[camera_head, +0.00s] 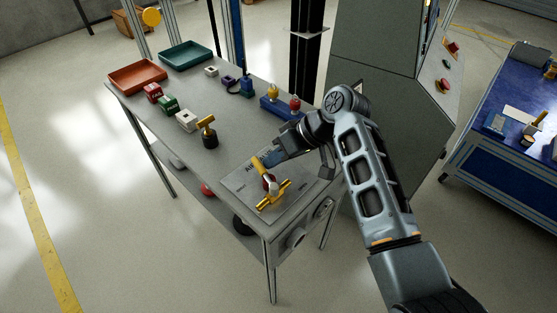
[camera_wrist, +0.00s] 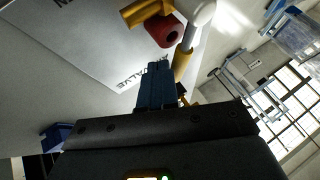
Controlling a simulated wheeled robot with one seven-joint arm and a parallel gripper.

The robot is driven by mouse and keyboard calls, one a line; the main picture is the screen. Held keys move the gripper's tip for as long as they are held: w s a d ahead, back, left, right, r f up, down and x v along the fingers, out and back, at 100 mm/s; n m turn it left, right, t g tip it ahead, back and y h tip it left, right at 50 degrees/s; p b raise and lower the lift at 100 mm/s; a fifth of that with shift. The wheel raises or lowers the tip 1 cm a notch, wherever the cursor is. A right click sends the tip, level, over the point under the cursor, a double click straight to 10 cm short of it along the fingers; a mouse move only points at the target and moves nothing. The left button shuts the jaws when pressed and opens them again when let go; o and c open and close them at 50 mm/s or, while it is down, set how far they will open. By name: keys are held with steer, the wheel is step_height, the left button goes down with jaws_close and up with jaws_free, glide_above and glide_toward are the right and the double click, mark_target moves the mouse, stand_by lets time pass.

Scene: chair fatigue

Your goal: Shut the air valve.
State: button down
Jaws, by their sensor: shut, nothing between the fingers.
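The air valve (camera_head: 273,194) stands on a pale plate (camera_head: 245,183) lettered "AIR", near the table's front right corner. It has brass-yellow parts, a red part and a pale rounded piece. In the wrist view the valve (camera_wrist: 166,30) shows at the top, partly cut off, with lettering "VALVE" on the plate (camera_wrist: 95,50) below it. My gripper (camera_head: 268,160), with blue fingers, is beside the valve on its far side. In the wrist view my gripper (camera_wrist: 157,68) has its fingers together and empty, pointing towards the valve. I cannot tell whether they touch it.
A brass-topped black fitting (camera_head: 208,133) and several small blocks stand on the grey table (camera_head: 225,105). A blue base (camera_head: 281,108) with lamps lies near my arm. An orange tray (camera_head: 137,76) and a green tray (camera_head: 186,55) are at the back. A grey cabinet (camera_head: 375,38) stands behind.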

steer(key=shift+s+a, duration=0.15)
steer(key=shift+a, duration=0.65)
steer(key=shift+a, duration=0.2)
